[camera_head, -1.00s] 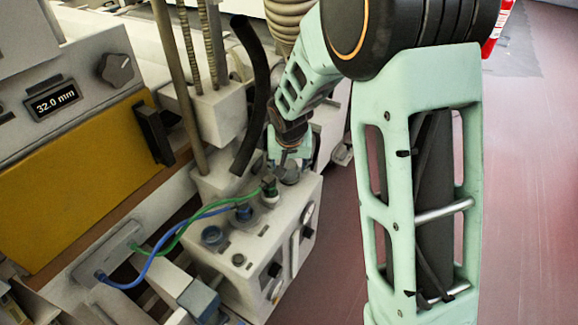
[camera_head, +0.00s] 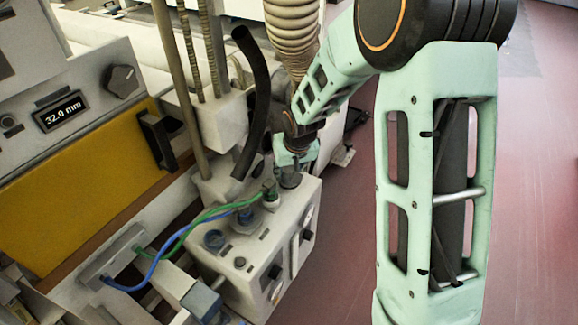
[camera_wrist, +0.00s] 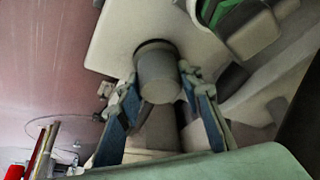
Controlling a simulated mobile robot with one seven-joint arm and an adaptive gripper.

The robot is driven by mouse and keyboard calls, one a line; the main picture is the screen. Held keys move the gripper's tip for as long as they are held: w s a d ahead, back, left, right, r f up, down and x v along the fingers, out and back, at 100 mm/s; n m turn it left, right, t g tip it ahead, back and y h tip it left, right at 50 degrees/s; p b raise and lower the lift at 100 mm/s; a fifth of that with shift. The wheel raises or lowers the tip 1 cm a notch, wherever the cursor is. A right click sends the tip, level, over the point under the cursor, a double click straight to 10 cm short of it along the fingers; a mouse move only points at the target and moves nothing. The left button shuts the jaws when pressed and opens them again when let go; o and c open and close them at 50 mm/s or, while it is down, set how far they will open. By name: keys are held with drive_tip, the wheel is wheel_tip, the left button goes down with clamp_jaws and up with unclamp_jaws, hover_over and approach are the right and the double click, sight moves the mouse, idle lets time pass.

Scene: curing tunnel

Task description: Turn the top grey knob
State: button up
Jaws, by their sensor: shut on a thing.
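The top grey knob (camera_wrist: 158,75) is a short grey cylinder standing out from the pale face of the control box (camera_head: 250,250). In the head view the knob (camera_head: 290,178) sits at the far end of the box's top. My gripper (camera_wrist: 162,88) is shut on it, with one blue-and-grey finger on each side. In the head view my gripper (camera_head: 291,165) is small, and its fingers are partly hidden. Which way the knob points cannot be told.
A green plug (camera_head: 269,190) with a green cable is beside the knob, and a blue cable (camera_head: 150,275) runs nearby. A black hose (camera_head: 258,95) and upright rods stand left of my arm. A panel with a 32.0 mm display (camera_head: 60,111) is at left. Open reddish floor lies right.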

drive_tip(key=shift+n+y+p, duration=0.3)
drive_tip(key=shift+n+p, duration=0.3)
drive_tip(key=shift+n, duration=0.2)
drive_tip(key=o, duration=1.2)
drive_tip(key=shift+c, duration=0.2)
drive_tip(key=v, duration=1.2)
